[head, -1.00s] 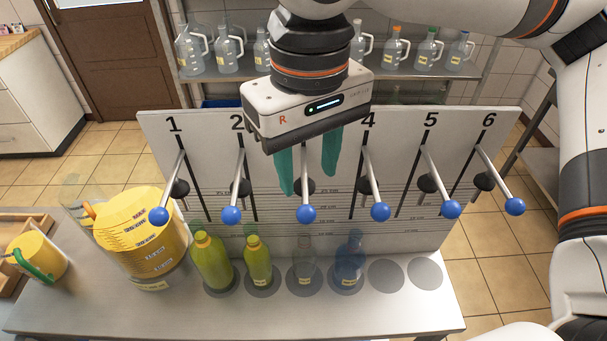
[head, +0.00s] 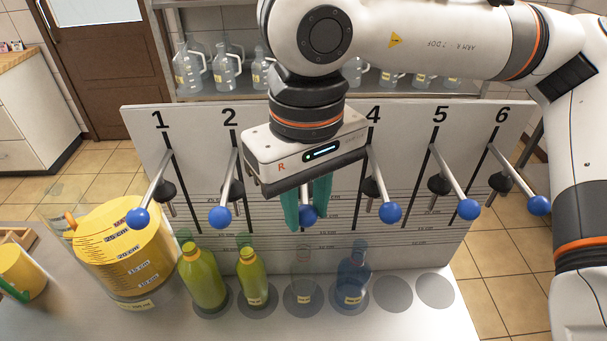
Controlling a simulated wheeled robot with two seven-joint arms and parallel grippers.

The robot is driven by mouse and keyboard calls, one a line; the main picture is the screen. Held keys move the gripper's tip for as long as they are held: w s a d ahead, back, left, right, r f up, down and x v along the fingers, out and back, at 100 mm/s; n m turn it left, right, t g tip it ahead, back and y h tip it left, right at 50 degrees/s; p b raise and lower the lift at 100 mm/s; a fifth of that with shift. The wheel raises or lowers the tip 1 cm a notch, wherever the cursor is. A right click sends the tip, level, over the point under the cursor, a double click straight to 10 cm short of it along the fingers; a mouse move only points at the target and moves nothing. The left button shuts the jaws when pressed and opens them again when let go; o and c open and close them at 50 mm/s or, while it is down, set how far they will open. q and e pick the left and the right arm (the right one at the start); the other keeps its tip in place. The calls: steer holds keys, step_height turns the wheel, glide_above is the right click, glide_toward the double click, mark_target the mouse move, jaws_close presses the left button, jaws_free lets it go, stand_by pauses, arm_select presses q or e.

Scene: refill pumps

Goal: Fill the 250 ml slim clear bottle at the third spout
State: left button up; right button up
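The slim clear bottle (head: 303,287) stands upright on the third grey disc, below the third spout position, and looks empty. My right gripper (head: 307,218) is in front of the board at the third lever. Its two green fingers sit on either side of that lever's blue knob (head: 308,215) and appear closed on it. My gripper body hides the number 3 and most of the third lever. My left gripper is not in view.
Yellow-green bottles (head: 203,277) stand on the first two discs and a blue bottle (head: 353,278) on the fourth. The last two discs (head: 434,290) are empty. A large yellow measuring jug (head: 125,245) stands at left. Neighbouring knobs (head: 390,212) flank my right gripper.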

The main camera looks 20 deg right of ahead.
steer(key=c, duration=0.3)
step_height(320, 180, down, 11)
steer(key=b, duration=1)
steer(key=shift+r, duration=0.2)
steer(key=shift+f+b, duration=0.5)
steer(key=shift+b, duration=0.1)
steer(key=shift+r, duration=0.1)
stand_by(2.7)
step_height(320, 180, up, 12)
steer(key=p, duration=0.7)
steer(key=shift+p, duration=0.35)
steer(key=o, duration=0.9)
steer(key=shift+f, duration=0.45)
